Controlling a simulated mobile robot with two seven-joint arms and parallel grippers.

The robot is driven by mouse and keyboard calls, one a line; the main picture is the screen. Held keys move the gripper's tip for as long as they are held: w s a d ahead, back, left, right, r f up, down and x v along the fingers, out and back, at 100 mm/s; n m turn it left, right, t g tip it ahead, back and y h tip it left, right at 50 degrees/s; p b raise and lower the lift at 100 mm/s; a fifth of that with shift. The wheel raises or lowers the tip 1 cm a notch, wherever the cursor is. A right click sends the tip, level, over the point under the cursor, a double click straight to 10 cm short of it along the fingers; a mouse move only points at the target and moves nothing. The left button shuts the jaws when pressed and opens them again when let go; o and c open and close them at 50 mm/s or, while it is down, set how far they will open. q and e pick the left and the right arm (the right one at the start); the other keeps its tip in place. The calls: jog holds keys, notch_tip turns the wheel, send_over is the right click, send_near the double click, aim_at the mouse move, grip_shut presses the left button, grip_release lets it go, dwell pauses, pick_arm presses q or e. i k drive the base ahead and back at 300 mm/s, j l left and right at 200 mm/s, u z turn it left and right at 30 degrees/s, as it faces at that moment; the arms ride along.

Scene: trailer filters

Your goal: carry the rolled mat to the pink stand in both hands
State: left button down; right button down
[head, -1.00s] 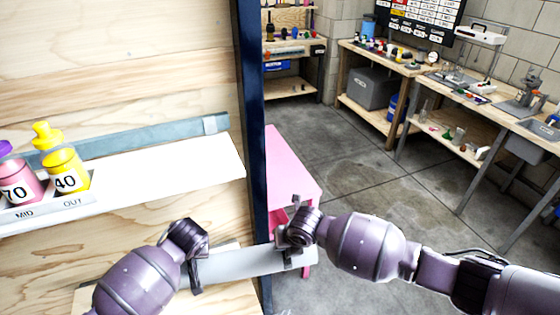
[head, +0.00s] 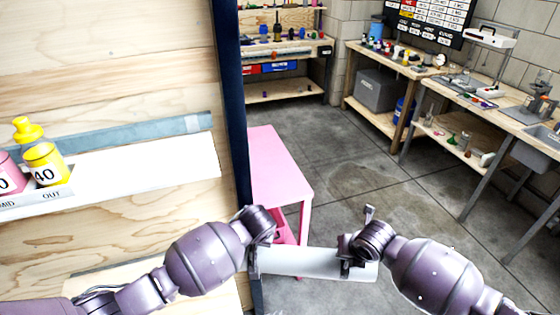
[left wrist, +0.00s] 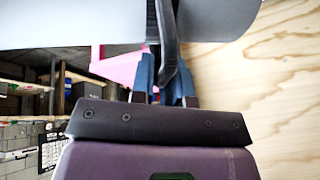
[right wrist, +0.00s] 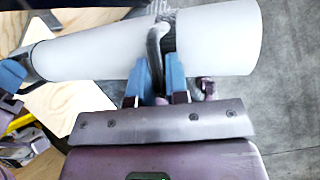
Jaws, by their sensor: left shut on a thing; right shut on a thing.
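The rolled mat (head: 305,262) is a pale grey-white tube held level in front of me. My left gripper (head: 256,262) is shut on its left part, and my right gripper (head: 347,262) is shut on it nearer its right end. The mat also shows in the left wrist view (left wrist: 215,18) and the right wrist view (right wrist: 105,52), with a dark strap or handle between the fingers in both. The pink stand (head: 275,165) is beyond the mat, past the dark post; its lower part is partly hidden by my left gripper. The mat is apart from it.
A dark blue post (head: 230,110) edges the plywood wall at left, close to my left arm. A white shelf (head: 150,160) there carries a yellow bottle (head: 42,160) and a pink one. Workbenches (head: 400,70) line the back and right. The concrete floor (head: 375,185) between is clear.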

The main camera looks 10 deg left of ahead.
aim_at(273, 163)
jog(key=l+z, duration=0.2)
jog(key=z, duration=0.2)
jog(key=l+z, duration=0.15)
jog(key=z, duration=0.3)
jog(key=i+l+z, duration=0.1)
jog(key=z, duration=0.3)
jog(key=i+l+z, duration=0.3)
jog(key=i, duration=0.2)
jog(key=i+u, duration=0.5)
jog(key=i+j+u, duration=0.15)
jog(key=i+u, duration=0.35)
jog(key=i+l+u, duration=0.1)
jog(key=i+u, duration=0.65)
jog(key=u, duration=0.15)
jog(key=i+u, duration=0.2)
jog(key=u, duration=0.2)
jog(key=i+l+u, duration=0.2)
jog(key=u, duration=0.2)
